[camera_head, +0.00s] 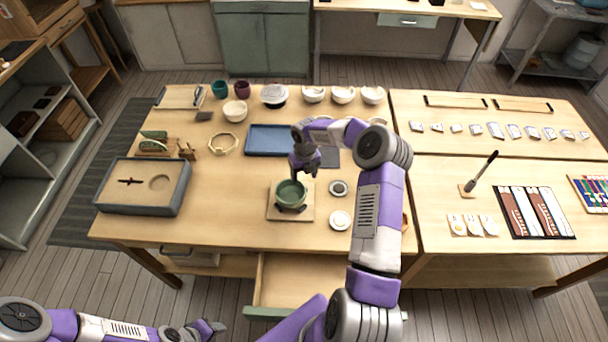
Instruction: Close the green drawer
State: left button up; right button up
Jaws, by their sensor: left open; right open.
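The drawer (290,278) under the front of the near wooden table stands pulled out, and its inside looks empty.
The table (225,228) carries a grey-framed tray (178,200), a blue tray (268,139), several white bowls and small dishes (340,220). A second table (425,225) with shards and a brush adjoins on the right. Bare floor (215,290) lies left of the drawer.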

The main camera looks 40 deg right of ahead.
aim_at(284, 281)
jog(key=k, duration=1)
